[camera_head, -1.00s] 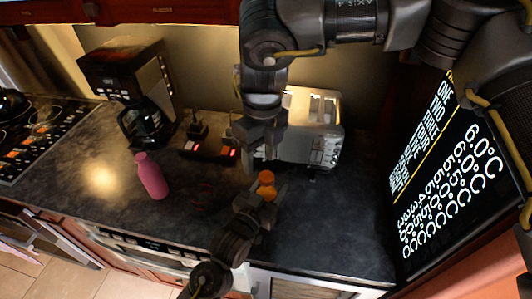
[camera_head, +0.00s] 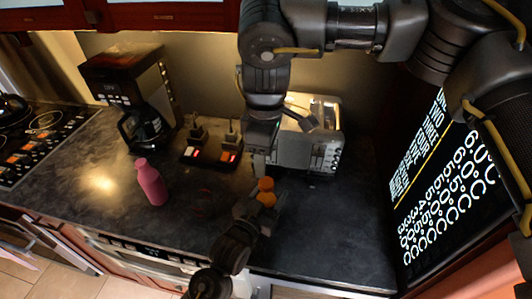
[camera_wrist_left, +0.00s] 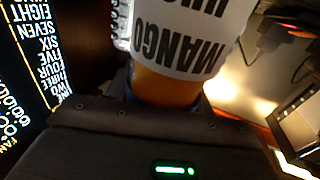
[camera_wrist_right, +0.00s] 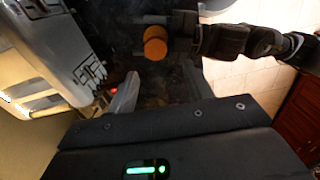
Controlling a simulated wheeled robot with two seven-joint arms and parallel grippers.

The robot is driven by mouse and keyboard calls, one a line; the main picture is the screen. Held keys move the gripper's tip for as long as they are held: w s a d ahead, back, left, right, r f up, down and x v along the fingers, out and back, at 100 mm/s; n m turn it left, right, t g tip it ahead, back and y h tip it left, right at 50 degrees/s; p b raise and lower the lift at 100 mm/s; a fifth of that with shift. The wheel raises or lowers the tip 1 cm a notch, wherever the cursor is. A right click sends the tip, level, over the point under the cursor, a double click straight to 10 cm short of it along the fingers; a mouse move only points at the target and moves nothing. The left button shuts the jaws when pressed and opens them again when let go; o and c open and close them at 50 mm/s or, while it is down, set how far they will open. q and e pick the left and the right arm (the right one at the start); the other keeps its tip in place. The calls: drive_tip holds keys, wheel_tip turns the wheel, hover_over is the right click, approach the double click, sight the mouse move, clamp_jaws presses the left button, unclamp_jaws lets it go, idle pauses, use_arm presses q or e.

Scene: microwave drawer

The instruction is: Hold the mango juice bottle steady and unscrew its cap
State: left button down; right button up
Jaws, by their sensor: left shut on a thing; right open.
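The mango juice bottle (camera_head: 267,199) is in the middle of the head view, above the counter, with its orange cap (camera_head: 266,183) at its top. Its white label with MANGO lettering (camera_wrist_left: 185,45) fills the upper left wrist view. My left gripper (camera_head: 253,205) is shut on the bottle; its fingers are largely hidden. My right gripper (camera_head: 262,155) points down above the bottle and is open. In the right wrist view its fingers (camera_wrist_right: 160,90) are spread with nothing between them. The orange cap (camera_wrist_right: 155,42) shows beyond them, apart from both fingers.
A pink bottle (camera_head: 151,183) stands on the dark counter (camera_head: 320,225) at the left. A coffee maker (camera_head: 130,95), a black power strip with plugs (camera_head: 208,157) and a toaster (camera_head: 325,155) stand behind. A dark panel with lit text (camera_head: 440,190) borders the right. The front right counter is clear.

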sight(266, 182)
drive_tip(key=m, duration=0.4)
drive_tip(key=shift+w+d, duration=0.15)
drive_tip(key=m, duration=0.4)
drive_tip(key=shift+f, duration=4)
